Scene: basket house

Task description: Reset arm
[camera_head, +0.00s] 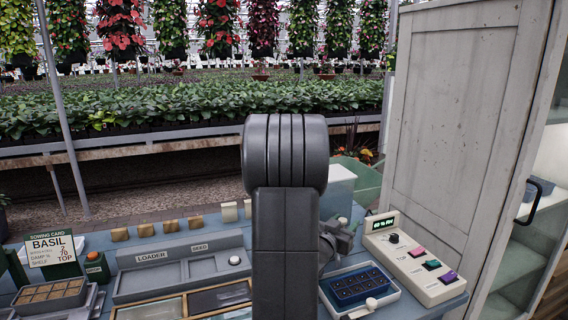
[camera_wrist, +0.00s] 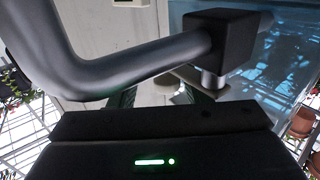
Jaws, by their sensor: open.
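My arm rises upright in the middle of the head view and hides part of the bench behind it.
A control box (camera_head: 414,257) with coloured buttons stands right of the tray. On the left are a basil sowing card (camera_head: 52,248), a seed tray (camera_head: 50,296) and a loader and seed unit (camera_head: 180,270). A tall cabinet (camera_head: 460,130) bounds the right side. Plant benches (camera_head: 200,100) lie behind.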

